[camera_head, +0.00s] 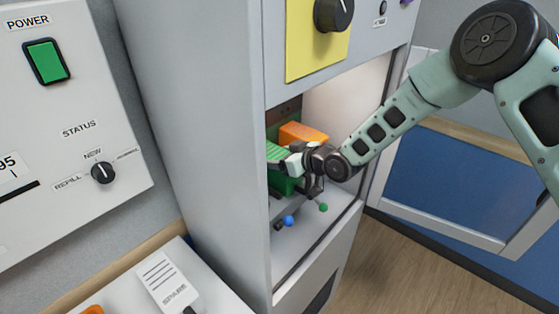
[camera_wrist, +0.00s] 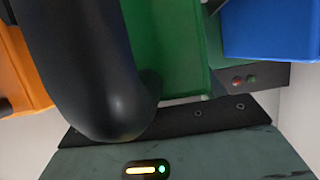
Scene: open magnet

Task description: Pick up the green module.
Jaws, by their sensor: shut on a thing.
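The green module (camera_head: 284,184) is inside the open cabinet bay, partly hidden behind my gripper (camera_head: 294,162). My gripper reaches in from the right and is shut on the green module. In the wrist view the green module (camera_wrist: 185,45) fills the upper middle, and a large black finger covers its left part. Its far side and the other finger's contact are hidden.
An orange module (camera_head: 304,133) sits just behind; it shows at the left of the wrist view (camera_wrist: 18,70). A blue block (camera_wrist: 270,30) is at the right there. The cabinet's side wall (camera_head: 190,110) bounds the left.

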